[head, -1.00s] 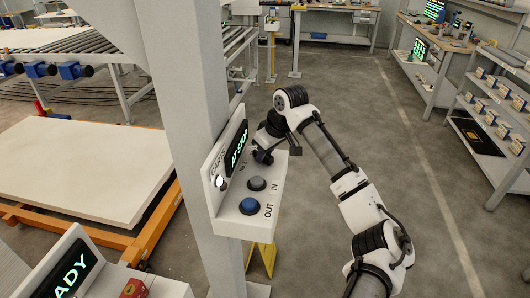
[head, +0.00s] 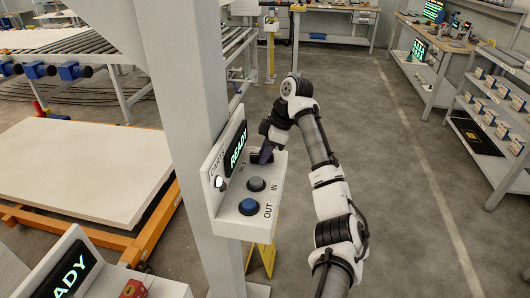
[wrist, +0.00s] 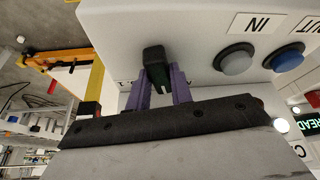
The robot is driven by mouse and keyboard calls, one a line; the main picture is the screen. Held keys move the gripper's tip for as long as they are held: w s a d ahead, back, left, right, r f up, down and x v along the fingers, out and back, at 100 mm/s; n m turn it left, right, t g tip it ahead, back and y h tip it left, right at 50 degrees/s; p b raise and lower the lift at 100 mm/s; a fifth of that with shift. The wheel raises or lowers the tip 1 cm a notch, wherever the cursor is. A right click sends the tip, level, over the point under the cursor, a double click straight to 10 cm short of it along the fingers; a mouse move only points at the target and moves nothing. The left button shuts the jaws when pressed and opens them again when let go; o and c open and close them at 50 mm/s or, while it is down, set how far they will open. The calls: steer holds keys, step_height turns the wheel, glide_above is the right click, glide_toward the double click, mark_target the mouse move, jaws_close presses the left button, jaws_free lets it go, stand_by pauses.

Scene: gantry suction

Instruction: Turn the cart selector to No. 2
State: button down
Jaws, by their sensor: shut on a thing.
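The cart control box (head: 236,217) is mounted on a grey post, with a display (head: 237,145) that reads READY. Its selector is a black knob, which shows in the wrist view (wrist: 155,65) between the purple fingers of my gripper (wrist: 160,88). My gripper is shut on the knob. In the head view my gripper (head: 266,155) is at the far end of the box, and it hides part of the selector and its labels. I cannot read which number the knob points to.
A grey IN button (head: 256,184) and a blue OUT button (head: 248,206) sit on the box close to the selector. The post (head: 190,100) stands left of my arm. A cart with a white board (head: 80,170) is at left.

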steer(key=shift+r+n, duration=0.1)
steer(key=shift+n, duration=0.2)
steer(key=c, duration=1.2)
jaws_free()
steer(key=shift+c, duration=0.2)
steer(key=b+v, duration=0.1)
steer(key=v, duration=1.3)
steer(key=shift+w+a, duration=0.1)
